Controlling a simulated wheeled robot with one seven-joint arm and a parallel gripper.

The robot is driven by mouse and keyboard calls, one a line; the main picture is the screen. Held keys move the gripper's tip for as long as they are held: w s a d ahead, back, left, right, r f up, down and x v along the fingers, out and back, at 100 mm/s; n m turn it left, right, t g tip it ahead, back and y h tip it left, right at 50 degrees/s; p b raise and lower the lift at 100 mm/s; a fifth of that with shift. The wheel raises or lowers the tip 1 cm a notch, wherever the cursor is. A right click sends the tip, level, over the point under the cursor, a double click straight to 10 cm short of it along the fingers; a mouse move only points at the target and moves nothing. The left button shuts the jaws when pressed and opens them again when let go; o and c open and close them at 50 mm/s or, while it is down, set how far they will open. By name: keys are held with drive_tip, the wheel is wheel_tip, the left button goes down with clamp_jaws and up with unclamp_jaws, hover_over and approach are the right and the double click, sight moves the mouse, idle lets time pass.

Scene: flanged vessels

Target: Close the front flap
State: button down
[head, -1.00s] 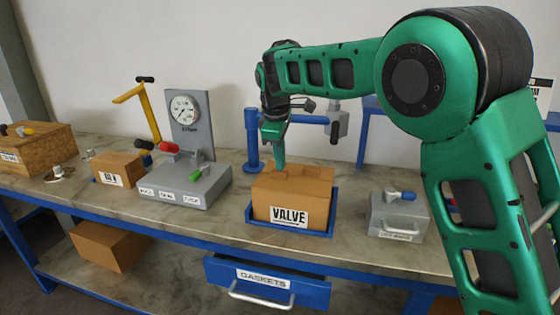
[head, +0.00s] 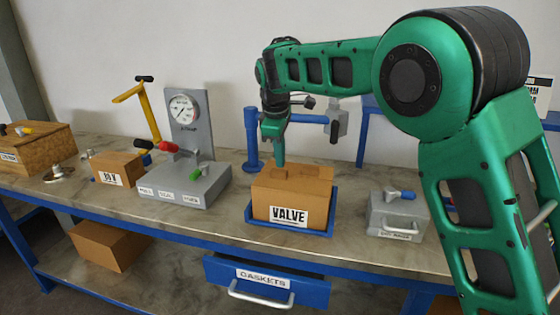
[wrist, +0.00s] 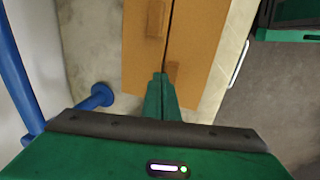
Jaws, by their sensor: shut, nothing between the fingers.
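The cardboard box labelled VALVE (head: 289,214) stands on the bench in a shallow blue tray (head: 262,228). Its top looks nearly flat in the head view. In the wrist view a narrow dark seam parts the two top flaps; the front flap (wrist: 205,45) is on the right and the back flap (wrist: 140,50) on the left, each with a small tab. My gripper (head: 279,163) points down at the box top, fingers together and empty. In the wrist view its fingertips (wrist: 160,77) are over the seam. Whether they touch the cardboard I cannot tell.
A blue post (head: 252,140) stands behind the box. A gauge unit with levers (head: 185,185) is to the left, and a grey case with a handle (head: 398,215) to the right. The GASKETS drawer (head: 265,280) sticks out below the bench.

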drive_tip(key=shift+r, duration=0.85)
wheel_tip(320, 180, up, 12)
drive_tip(key=s+d+f+m+g, duration=0.1)
drive_tip(key=s+d+m, duration=0.15)
drive_tip(key=d, duration=0.75)
drive_tip(key=s+d+m, duration=0.1)
drive_tip(key=d+m, duration=0.3)
drive_tip(key=d, duration=0.7)
drive_tip(key=s+d+f+m, duration=0.2)
drive_tip(key=s+d, duration=0.2)
drive_tip(key=d, duration=0.2)
drive_tip(key=s+d+f+m, duration=0.2)
drive_tip(key=s+d+m, duration=0.1)
drive_tip(key=s+d, duration=0.3)
drive_tip(key=s+d+f+m, duration=0.3)
drive_tip(key=s+d+f, duration=0.1)
drive_tip(key=s, duration=0.6)
drive_tip(key=s+d+f+m+g, duration=0.1)
drive_tip(key=s+d+f+m, duration=0.3)
drive_tip(key=s+f, duration=0.3)
drive_tip(key=s+d+f+m, duration=0.3)
drive_tip(key=s+d+f, duration=0.1)
drive_tip(key=s, duration=0.9)
drive_tip(key=shift+s+f+g+y, duration=0.15)
drive_tip(key=shift+f+g+y, duration=0.25)
drive_tip(key=shift+f, duration=0.3)
drive_tip(key=shift+m, duration=0.25)
